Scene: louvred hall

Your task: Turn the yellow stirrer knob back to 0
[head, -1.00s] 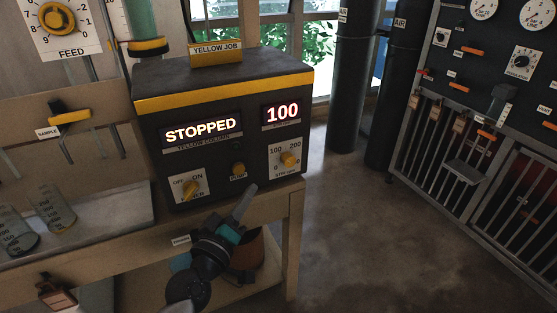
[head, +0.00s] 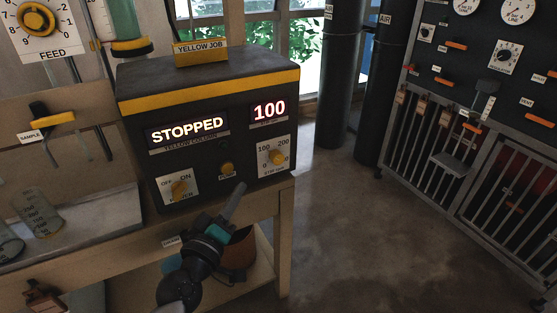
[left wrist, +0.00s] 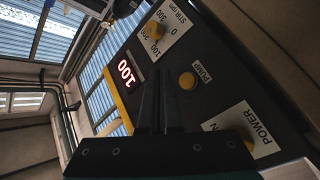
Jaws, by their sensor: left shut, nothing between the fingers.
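The yellow stirrer knob (head: 278,157) sits on a white dial plate at the right of the dark control box (head: 210,88). Its plate reads 0, 100 and 200 in the head view. The knob also shows at the top of the left wrist view (left wrist: 154,31). The red display (head: 269,111) above it reads 100. My left gripper (head: 241,187) is shut and empty, below and left of the knob, apart from it. Its fingers (left wrist: 160,85) point towards the box in the left wrist view. My right gripper is not in view.
The yellow pump button (head: 226,168) and yellow power knob (head: 179,189) are left of the stirrer knob. A STOPPED display (head: 187,131) is above them. The box stands on a wooden bench (head: 284,240). Open floor (head: 370,230) lies to the right, before a valve panel.

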